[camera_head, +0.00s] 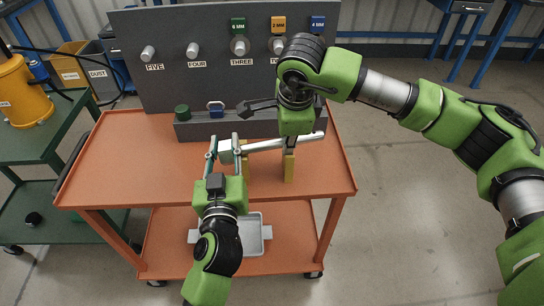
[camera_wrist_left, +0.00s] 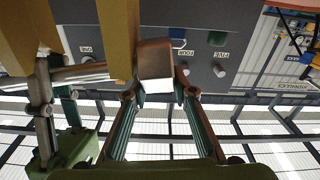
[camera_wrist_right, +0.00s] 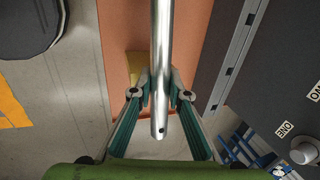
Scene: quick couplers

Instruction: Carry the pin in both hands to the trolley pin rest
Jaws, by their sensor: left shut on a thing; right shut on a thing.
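The pin (camera_head: 268,144) is a long silver rod with a thicker block-like head at its left end. It lies roughly level above the orange trolley top, over two yellow upright posts (camera_head: 289,168). My left gripper (camera_head: 224,145) is shut on the head end; the pin head (camera_wrist_left: 155,62) shows between its fingers. My right gripper (camera_head: 290,144) is shut on the rod near its plain end. In the right wrist view the rod (camera_wrist_right: 161,50) passes between the fingers, and its tip has a small hole. A yellow post (camera_wrist_right: 135,66) shows beside the rod. I cannot tell whether the pin touches the posts.
The orange trolley (camera_head: 130,155) has a grey panel (camera_head: 150,90) with numbered studs and a low ledge holding a green and a blue part. A tray (camera_head: 252,235) is on its lower shelf. A green cart (camera_head: 60,130) stands left. The trolley top's left side is clear.

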